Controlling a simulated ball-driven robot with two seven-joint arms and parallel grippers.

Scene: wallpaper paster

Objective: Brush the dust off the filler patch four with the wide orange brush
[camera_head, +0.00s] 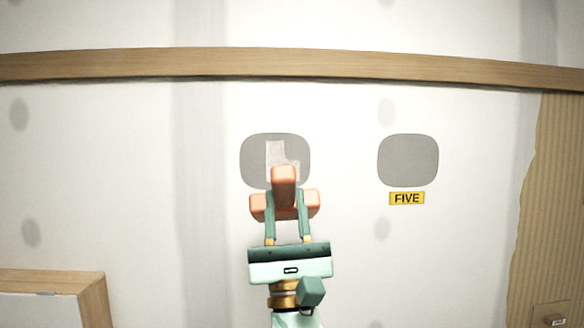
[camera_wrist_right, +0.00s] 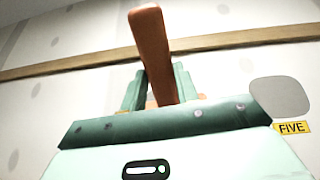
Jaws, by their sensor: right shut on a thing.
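My right gripper (camera_head: 287,215) is shut on the orange brush (camera_head: 284,178), in front of the wall. In the right wrist view the brush's handle (camera_wrist_right: 152,50) stands up between the fingers of my right gripper (camera_wrist_right: 160,85). A grey filler patch (camera_head: 252,160) lies behind the brush in the head view. A lighter, cleaner-looking area shows in the middle of this patch. Its label is not visible, and the brush and gripper cover the space below it. I cannot tell whether the bristles touch the wall. My left gripper is not in view.
A second grey patch (camera_head: 408,160) with a yellow FIVE label (camera_head: 407,198) is to the right. A wooden rail (camera_head: 290,64) crosses the wall above. A wooden box (camera_head: 92,292) stands at lower left, and a ribbed brown panel (camera_head: 555,200) at right.

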